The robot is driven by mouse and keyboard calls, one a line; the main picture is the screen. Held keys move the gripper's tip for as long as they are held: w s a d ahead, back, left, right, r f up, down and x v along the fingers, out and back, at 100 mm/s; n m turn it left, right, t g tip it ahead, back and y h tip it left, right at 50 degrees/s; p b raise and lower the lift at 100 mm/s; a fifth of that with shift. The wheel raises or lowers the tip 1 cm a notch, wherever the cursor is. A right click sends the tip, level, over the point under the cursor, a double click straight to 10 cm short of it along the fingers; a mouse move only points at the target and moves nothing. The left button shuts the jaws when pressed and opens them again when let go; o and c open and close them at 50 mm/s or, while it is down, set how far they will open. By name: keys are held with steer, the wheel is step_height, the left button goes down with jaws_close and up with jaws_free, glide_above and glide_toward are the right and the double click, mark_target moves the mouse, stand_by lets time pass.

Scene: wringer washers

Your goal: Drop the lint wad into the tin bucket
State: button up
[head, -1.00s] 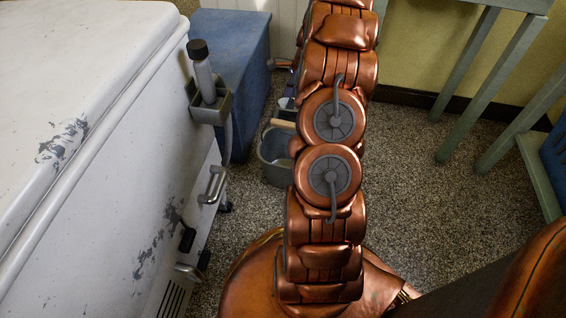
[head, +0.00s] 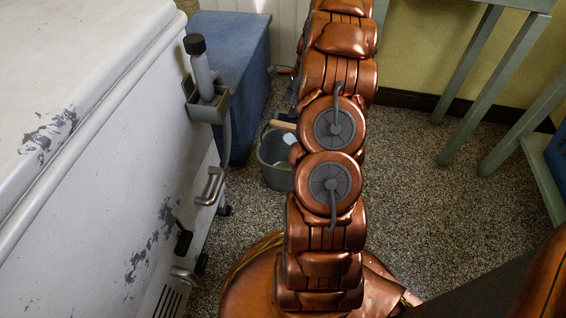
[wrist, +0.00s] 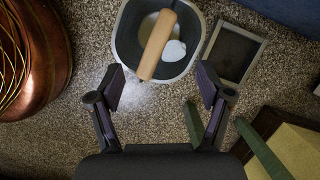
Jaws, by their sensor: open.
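The tin bucket (head: 274,174) stands on the speckled floor, partly hidden behind my arm in the head view. It also shows at the top of the wrist view (wrist: 125,45), with a wooden handle grip (wrist: 158,45) across its opening. The white lint wad (wrist: 174,51) shows inside the bucket's opening, beside the grip; a pale patch in the head view (head: 289,138) looks like it. I cannot tell whether it touches the bottom. My gripper (wrist: 162,82) is open and empty, its fingertips apart near the bucket's lower rim in the wrist view.
A grey-framed tray (wrist: 217,63) lies right of the bucket in the wrist view. In the head view, a white worn cabinet (head: 130,190) stands left, a blue box (head: 235,75) behind, and a green-legged table (head: 500,85) right. Floor right of my arm is clear.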

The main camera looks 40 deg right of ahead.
steer(key=shift+r, duration=0.15)
steer(key=v, duration=1.1)
steer(key=shift+r, duration=0.35)
steer(key=shift+d, duration=0.15)
